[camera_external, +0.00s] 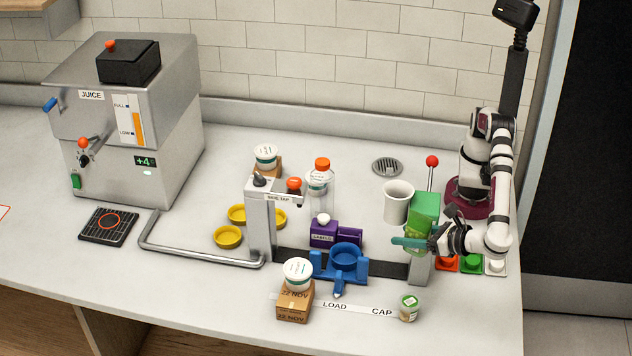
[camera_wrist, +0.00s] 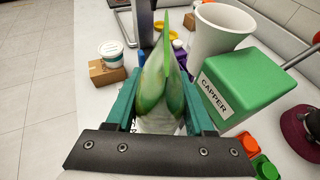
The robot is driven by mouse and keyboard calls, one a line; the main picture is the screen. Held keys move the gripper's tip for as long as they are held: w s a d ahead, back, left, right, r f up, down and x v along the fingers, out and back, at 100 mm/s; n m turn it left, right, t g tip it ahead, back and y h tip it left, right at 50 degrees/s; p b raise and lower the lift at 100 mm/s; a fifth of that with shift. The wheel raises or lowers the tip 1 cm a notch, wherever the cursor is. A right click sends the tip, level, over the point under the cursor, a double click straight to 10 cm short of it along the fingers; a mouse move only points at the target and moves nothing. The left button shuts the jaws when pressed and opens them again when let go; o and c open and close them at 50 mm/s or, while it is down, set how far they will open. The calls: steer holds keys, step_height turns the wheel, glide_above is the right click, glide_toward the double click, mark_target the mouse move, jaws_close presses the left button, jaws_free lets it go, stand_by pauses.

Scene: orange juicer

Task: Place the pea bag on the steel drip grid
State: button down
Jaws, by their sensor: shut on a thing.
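The pea bag (camera_wrist: 158,90) is a green and pale, pointed bag that stands up between the teal fingers of my gripper (camera_wrist: 160,105) in the wrist view. My gripper is shut on it. In the external view my gripper (camera_external: 410,241) is at the right, in front of the green capper, and the bag (camera_external: 413,232) shows only in part behind the fingers. The steel drip grid (camera_external: 387,167) is a round grey slotted disc on the counter at the back right, behind the white cup and apart from the bag. Nothing lies on it.
The green capper (camera_external: 425,208) and white cup (camera_external: 397,203) stand close to my gripper. A red-knobbed lever (camera_external: 432,161) rises behind them. A blue holder (camera_external: 345,262) and small jar (camera_external: 409,308) are nearby. The counter around the grid is clear. A black tray (camera_external: 108,228) lies far left.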

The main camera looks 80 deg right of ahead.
steer(key=w+d+r, duration=0.5)
steer(key=w, duration=0.4)
steer(key=w+d+r, duration=0.5)
steer(key=w+r, duration=0.1)
steer(key=w, duration=0.3)
steer(key=w+d+r, duration=0.2)
steer(key=w+d, duration=0.2)
steer(key=d, duration=0.6)
steer(key=w+d+r, duration=0.2)
steer(key=w+d, duration=0.2)
steer(key=d, duration=0.6)
steer(key=m+g+h, duration=0.8)
steer(key=m+g, duration=0.4)
steer(key=m, duration=0.1)
glide_above(384, 163)
step_height(384, 163, down, 26)
step_height(384, 163, down, 8)
steer(key=shift+d+r, duration=0.15)
steer(key=shift+r, duration=0.1)
